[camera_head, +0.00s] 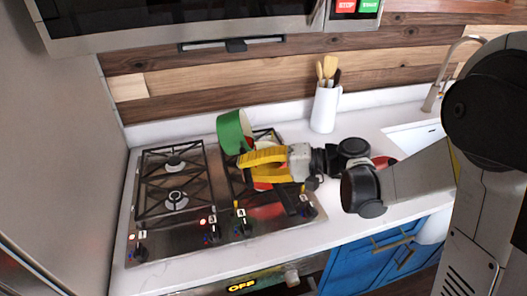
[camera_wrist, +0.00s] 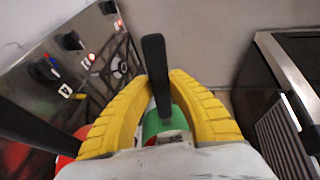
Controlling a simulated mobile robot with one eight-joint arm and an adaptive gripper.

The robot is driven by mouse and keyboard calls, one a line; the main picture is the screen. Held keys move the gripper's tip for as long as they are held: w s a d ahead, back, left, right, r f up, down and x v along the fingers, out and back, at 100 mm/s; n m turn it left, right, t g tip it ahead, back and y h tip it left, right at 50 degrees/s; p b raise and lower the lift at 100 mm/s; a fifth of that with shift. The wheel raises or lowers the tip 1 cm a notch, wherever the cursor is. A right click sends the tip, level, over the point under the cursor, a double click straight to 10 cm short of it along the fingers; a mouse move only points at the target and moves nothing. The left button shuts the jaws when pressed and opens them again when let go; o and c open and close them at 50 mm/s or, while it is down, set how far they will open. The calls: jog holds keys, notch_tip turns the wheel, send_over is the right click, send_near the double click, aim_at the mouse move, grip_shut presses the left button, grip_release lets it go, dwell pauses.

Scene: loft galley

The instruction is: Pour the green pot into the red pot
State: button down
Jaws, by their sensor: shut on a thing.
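The green pot (camera_head: 231,132) is raised over the right side of the stove and steeply tilted onto its side. My gripper, with yellow fingers (camera_head: 245,160), is shut on its handle. In the wrist view the black handle (camera_wrist: 155,70) stands between the yellow fingers, with part of the green pot (camera_wrist: 155,125) below it. The red pot (camera_head: 262,185) is on the right burners below my gripper and mostly hidden by it. Its dark handle (camera_head: 287,201) points toward the front. Red parts of it show at the lower left in the wrist view (camera_wrist: 78,143). Any contents are not visible.
The left burners (camera_head: 175,180) of the stove are bare. A white utensil holder (camera_head: 325,108) stands on the counter behind and to the right. A sink and faucet (camera_head: 437,85) are farther right. A hood (camera_head: 180,20) hangs above.

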jog(key=shift+d, duration=0.1)
jog(key=shift+d+y+b, duration=0.25)
jog(key=shift+y+b, duration=0.05)
jog(key=shift+b, duration=0.2)
jog(key=shift+d+b, duration=0.3)
jog(key=shift+b, duration=0.1)
jog(key=shift+d+y, duration=0.1)
jog(key=shift+y, duration=0.2)
jog(key=shift+d+b, duration=0.25)
jog(key=shift+b, duration=0.25)
jog(key=shift+d+y+b, duration=0.25)
jog(key=shift+y+b, duration=0.05)
jog(key=shift+d+m+t+y+b, duration=0.3)
jog(key=shift+d+y+b, duration=0.4)
jog(key=shift+y+b, duration=1.35)
